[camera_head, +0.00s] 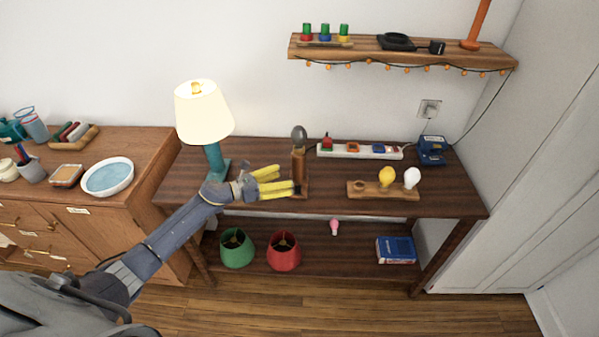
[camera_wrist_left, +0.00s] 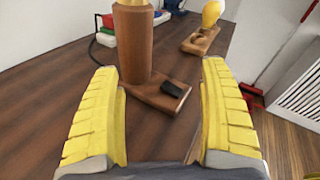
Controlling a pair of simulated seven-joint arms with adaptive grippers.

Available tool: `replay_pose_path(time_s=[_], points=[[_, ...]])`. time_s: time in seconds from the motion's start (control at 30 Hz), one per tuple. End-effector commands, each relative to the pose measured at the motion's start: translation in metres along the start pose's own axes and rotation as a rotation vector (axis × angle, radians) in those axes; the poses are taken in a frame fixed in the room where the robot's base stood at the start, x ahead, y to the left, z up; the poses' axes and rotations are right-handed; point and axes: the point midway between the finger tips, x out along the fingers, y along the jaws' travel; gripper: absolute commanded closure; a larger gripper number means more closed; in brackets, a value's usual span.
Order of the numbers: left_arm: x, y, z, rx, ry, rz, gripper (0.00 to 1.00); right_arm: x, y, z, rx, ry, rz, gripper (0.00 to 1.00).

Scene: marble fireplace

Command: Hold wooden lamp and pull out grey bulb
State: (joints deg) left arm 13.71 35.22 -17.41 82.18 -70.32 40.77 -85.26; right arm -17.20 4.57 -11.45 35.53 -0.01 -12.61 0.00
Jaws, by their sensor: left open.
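The wooden lamp (camera_head: 298,168) stands upright on the dark table, with a grey bulb (camera_head: 299,133) at its top. In the left wrist view the lamp's round wooden post (camera_wrist_left: 133,45) rises from a flat base with a black switch (camera_wrist_left: 175,89); the grey bulb is out of frame there. My left gripper (camera_head: 281,182) comes in from the left at the lamp's lower part. Its yellow fingers are open; the wrist view (camera_wrist_left: 162,110) shows them spread with the lamp ahead between them. I cannot make out contact. My right gripper is not in view.
A teal lamp with a lit shade (camera_head: 204,113) stands left of my gripper. A wooden holder (camera_head: 369,193) with a yellow bulb (camera_head: 387,176) and a white bulb (camera_head: 411,178) sits right. A power strip (camera_head: 357,150) lies behind. A shelf (camera_head: 400,53) hangs above.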

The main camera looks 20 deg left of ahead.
Motion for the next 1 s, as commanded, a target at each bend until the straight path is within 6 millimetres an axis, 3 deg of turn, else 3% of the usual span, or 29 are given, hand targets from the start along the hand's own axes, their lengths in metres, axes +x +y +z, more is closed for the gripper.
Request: replay_pose_path(time_s=[0.23,0.53,0.77,1.0], points=[[-0.019,0.026,-0.004,0.163,0.135,-0.108,0.22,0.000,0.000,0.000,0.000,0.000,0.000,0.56],[-0.032,0.038,-0.007,0.228,0.201,-0.168,0.22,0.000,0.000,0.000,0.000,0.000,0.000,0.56],[-0.018,0.036,-0.010,0.233,0.204,-0.174,0.22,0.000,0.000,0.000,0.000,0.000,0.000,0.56],[0.011,0.032,-0.016,0.231,0.203,-0.173,0.22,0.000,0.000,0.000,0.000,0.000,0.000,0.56]])
